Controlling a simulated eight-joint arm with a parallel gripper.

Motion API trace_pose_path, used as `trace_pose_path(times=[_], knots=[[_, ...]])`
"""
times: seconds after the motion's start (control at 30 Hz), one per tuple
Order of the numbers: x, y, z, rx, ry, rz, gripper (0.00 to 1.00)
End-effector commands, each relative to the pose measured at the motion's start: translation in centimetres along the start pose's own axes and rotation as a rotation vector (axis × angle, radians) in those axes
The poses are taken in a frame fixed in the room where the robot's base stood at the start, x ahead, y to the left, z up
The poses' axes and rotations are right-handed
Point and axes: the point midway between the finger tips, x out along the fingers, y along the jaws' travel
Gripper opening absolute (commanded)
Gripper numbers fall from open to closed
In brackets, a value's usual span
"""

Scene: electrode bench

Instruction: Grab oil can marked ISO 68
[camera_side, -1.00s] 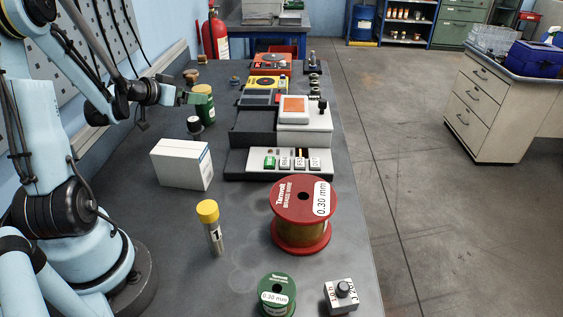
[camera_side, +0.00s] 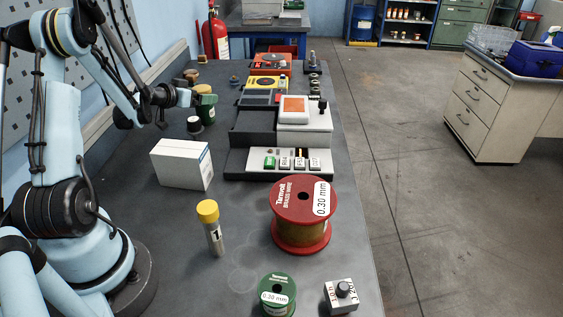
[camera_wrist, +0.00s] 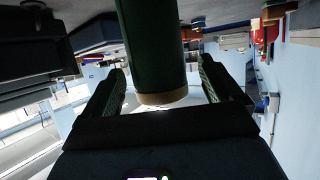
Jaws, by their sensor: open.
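A green can with a yellow-tan cap (camera_side: 206,110) stands on the bench near the back left; its marking is not readable. My gripper (camera_side: 205,98) is at the upper part of this can in the side view and partly covers it. In the wrist view the picture is upside down, and the dark green can (camera_wrist: 153,45) with its tan cap stands between the two open fingers of my gripper (camera_wrist: 162,85). Gaps show between the can and both fingers.
A small black-and-white item (camera_side: 194,125) stands just in front of the can. A white box (camera_side: 182,164) is nearer the camera. A dark and white machine (camera_side: 303,137) stands to the right. A yellow-capped tube (camera_side: 214,238) and red spool (camera_side: 303,215) are in front.

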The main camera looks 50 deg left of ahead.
Motion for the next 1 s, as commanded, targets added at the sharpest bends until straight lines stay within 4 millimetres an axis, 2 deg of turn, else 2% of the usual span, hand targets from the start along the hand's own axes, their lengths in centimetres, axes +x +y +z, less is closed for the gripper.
trace_pose_path(times=[0.03,0.2,0.53,1.0], knots=[[1.0,0.1,-0.1,0.002,0.001,0.003,0.92],[2.9,0.1,-0.1,0.001,-0.001,0.001,0.92],[3.4,0.1,-0.1,0.000,0.000,-0.001,0.90],[3.4,0.1,-0.1,0.000,0.000,-0.001,0.18]])
